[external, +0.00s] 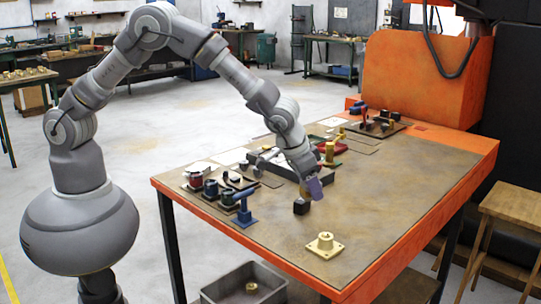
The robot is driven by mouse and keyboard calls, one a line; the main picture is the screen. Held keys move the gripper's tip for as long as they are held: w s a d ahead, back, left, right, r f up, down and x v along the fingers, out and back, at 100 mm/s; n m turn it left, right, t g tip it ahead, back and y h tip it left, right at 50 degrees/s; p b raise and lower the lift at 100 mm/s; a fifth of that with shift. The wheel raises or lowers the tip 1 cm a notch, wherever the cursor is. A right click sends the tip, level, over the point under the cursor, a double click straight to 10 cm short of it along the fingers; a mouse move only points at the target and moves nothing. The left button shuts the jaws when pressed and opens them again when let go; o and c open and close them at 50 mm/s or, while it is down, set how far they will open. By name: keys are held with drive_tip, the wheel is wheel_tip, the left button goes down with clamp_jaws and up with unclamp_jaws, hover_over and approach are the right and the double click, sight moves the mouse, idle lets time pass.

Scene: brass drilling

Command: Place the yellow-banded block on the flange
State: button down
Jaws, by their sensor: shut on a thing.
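My gripper (310,179) is above the middle of the workbench, pointing down. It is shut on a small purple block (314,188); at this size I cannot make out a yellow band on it. The brass flange (325,244), a square plate with a round raised hub, lies flat near the bench's front corner. The gripper is behind the flange and a little to its left in the picture, apart from it. A small dark block (301,207) stands on the bench just below and left of the gripper. The fingertips are too small to see clearly.
A blue clamp-like tool (244,211) and several small fixtures stand at the bench's left. A dark tray (270,167) lies behind the gripper, near a brass part (329,152). An orange machine (425,75) stands at the back. The bench right of the flange is clear.

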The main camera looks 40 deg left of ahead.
drive_tip(key=s+a+m+g+h, duration=0.15)
drive_tip(key=s+a+m, duration=0.25)
drive_tip(key=s, duration=1)
drive_tip(key=b, duration=0.1)
hover_over(332, 236)
drive_tip(key=s+a, duration=0.1)
drive_tip(key=shift+a+f+t, duration=0.1)
drive_tip(key=shift+f+t, duration=0.15)
drive_tip(key=shift+f, duration=0.65)
drive_tip(key=shift+d+f+b, duration=0.15)
drive_tip(key=shift+d+b, duration=0.05)
drive_tip(key=shift+b, duration=0.1)
wheel_tip(332, 236, down, 3)
drive_tip(key=shift+f+b, duration=0.2)
drive_tip(key=shift+b, duration=0.45)
drive_tip(key=shift+r, duration=0.15)
drive_tip(key=c, duration=1)
unclamp_jaws()
drive_tip(key=shift+f, duration=0.25)
drive_tip(key=o, duration=0.5)
drive_tip(key=shift+a, duration=0.1)
